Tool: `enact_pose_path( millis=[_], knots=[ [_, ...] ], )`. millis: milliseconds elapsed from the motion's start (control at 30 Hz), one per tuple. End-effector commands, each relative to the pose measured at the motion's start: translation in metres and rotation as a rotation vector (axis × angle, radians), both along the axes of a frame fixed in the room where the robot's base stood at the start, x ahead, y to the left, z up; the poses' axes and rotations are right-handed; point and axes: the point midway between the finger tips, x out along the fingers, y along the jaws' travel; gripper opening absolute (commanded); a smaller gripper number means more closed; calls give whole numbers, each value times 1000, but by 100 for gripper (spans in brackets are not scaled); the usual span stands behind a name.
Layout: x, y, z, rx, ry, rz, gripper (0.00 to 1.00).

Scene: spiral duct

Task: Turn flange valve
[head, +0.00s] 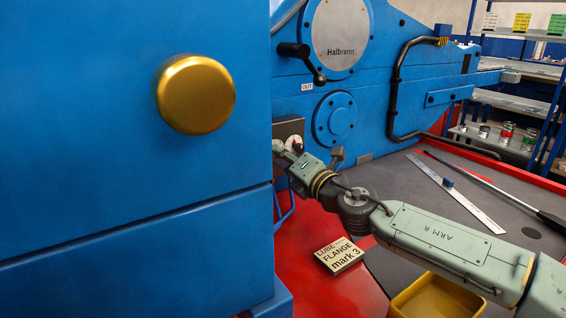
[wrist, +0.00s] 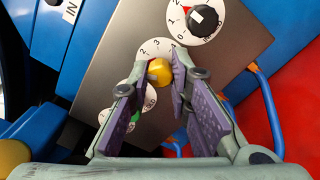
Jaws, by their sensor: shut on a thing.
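In the wrist view a yellow knob (wrist: 160,70) sits on a white dial (wrist: 155,47) marked with 2, 3 and 4, on a grey metal panel (wrist: 115,55). My gripper (wrist: 154,76) is shut on this knob, its purple-padded fingers on either side. The fingers hide part of the dial and its label. In the head view the panel (head: 289,127) shows at the blue machine's side; my gripper (head: 279,149) is partly hidden there by the blue housing. A card (head: 339,256) on the red bench reads "LUBE FLANGE mark 3".
Another dial has a black knob (wrist: 203,18) at upper right in the wrist view. A third dial (wrist: 130,122), white and green, is partly covered by the left finger. The large blue housing (head: 130,240) crowds the left. A yellow bin (head: 435,298) stands below my arm.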

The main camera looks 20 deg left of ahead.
Motion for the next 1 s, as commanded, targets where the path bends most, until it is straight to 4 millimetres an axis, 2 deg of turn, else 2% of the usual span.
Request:
enact_pose_path(
  millis=[1000],
  knots=[
    [1, -1, -5, -574, -732, 2, 0]
  ],
)
